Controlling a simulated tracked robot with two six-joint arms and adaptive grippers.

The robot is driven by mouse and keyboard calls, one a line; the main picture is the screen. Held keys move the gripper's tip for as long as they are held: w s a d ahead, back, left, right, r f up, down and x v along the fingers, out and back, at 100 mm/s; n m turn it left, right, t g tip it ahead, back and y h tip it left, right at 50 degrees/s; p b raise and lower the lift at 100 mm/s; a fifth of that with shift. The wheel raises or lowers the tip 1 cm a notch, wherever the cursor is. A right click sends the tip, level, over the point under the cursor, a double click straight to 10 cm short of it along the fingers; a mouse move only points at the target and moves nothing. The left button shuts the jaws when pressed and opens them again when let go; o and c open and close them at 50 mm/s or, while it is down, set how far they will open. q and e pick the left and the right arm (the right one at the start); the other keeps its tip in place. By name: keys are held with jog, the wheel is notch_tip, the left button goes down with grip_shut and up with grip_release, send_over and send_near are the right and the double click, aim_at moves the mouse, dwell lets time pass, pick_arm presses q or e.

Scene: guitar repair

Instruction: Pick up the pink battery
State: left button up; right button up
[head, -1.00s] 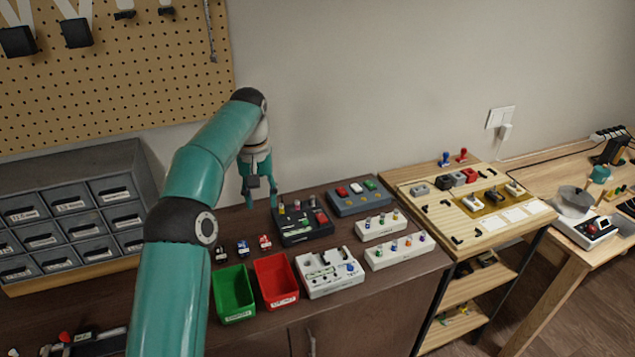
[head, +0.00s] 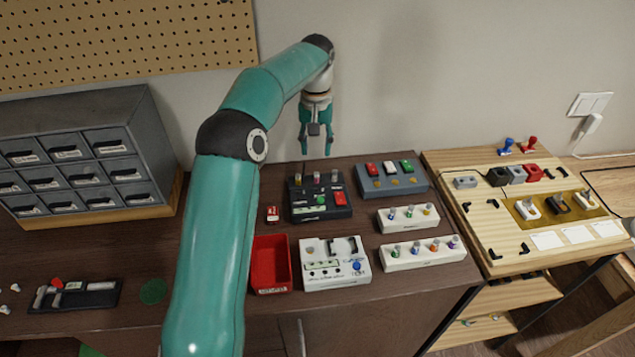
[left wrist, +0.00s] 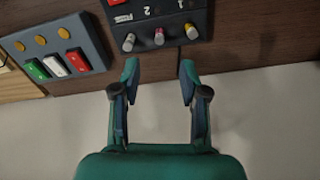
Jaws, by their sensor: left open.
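The pink battery (left wrist: 158,36) stands upright as the middle one of three small cylinders on a black device in the left wrist view. In the head view the battery (head: 317,177) is small, at the back edge of the black tester box (head: 310,211). My left gripper (head: 316,146) is open and empty, fingers pointing down, behind and above the tester. In the left wrist view the gripper's fingertips (left wrist: 158,74) lie either side of the pink battery's line, apart from it. My right gripper is not in view.
Two grey-topped batteries (left wrist: 129,42) (left wrist: 191,31) flank the pink one closely. A blue-grey box with coloured blocks (head: 391,180) stands to the right. A red bin (head: 270,265) and a white board (head: 334,264) are in front. The wall is close behind.

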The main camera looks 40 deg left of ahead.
aim_at(317, 173)
pick_arm(q)
notch_tip(317, 173, down, 9)
jog(key=shift+d+r+p, duration=0.1)
jog(key=shift+p, duration=0.2)
grip_shut()
dwell(0.4)
